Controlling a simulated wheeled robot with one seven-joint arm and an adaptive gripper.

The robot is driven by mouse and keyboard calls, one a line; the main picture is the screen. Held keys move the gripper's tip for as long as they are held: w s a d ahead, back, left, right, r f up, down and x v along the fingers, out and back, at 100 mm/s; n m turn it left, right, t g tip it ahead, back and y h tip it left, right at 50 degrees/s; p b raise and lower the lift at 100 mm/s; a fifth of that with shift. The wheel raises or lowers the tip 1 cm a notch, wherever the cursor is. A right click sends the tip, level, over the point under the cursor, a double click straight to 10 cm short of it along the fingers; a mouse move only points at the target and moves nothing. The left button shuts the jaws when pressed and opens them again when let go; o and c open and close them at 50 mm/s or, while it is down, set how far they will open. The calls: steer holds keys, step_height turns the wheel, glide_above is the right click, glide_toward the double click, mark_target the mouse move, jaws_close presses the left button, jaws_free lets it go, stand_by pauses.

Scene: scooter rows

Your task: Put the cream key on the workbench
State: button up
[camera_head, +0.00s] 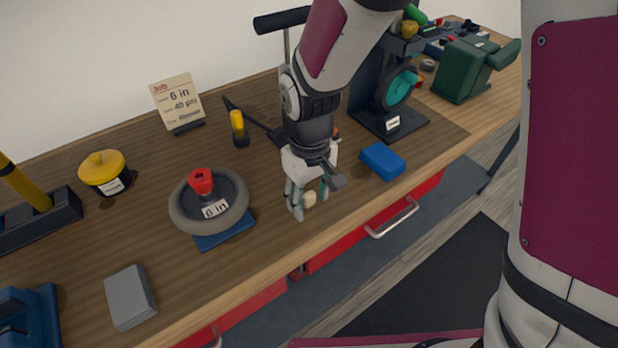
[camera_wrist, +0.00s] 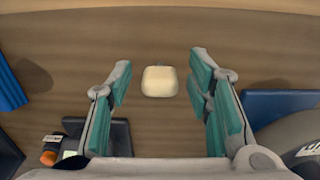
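The cream key (camera_head: 309,198) is a small rounded block near the front of the wooden workbench (camera_head: 262,258). In the wrist view the key (camera_wrist: 159,81) lies midway between my fingers, with clear gaps on both sides and wood behind it. My gripper (camera_head: 307,203) points down at the bench and is open around the key, not touching it. Its teal finger pads also show in the wrist view (camera_wrist: 158,88). The head view partly hides the key behind a finger, and I cannot tell the exact fingertip height above the wood.
A grey wheel (camera_head: 179,216) on a blue mat (camera_head: 224,238) stands left of my gripper. A blue block (camera_head: 383,161) lies to its right. A yellow-handled tool (camera_head: 238,124) and a black machine stand behind. Red drawers (camera_head: 345,243) sit below the front edge.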

mark_target(309, 195)
step_height(309, 195, up, 12)
steer(key=s+d+r+m+t, duration=0.1)
steer(key=s+d+r+m, duration=0.1)
steer(key=s+d+r, duration=0.3)
steer(key=s+d+r+m+t, duration=0.1)
steer(key=d+r, duration=0.2)
steer(key=d, duration=0.3)
steer(key=s+d+r+m+t, duration=0.1)
steer(key=s+d+m+t, duration=0.1)
steer(key=s+d, duration=0.5)
steer(key=s+m, duration=0.1)
steer(key=s, duration=0.1)
steer(key=shift+s+d+r+m+p, duration=0.25)
steer(key=shift+s+r+m+p, duration=0.05)
steer(key=shift+s+m+p, duration=0.1)
steer(key=shift+w+r, duration=0.1)
steer(key=shift+r, duration=0.2)
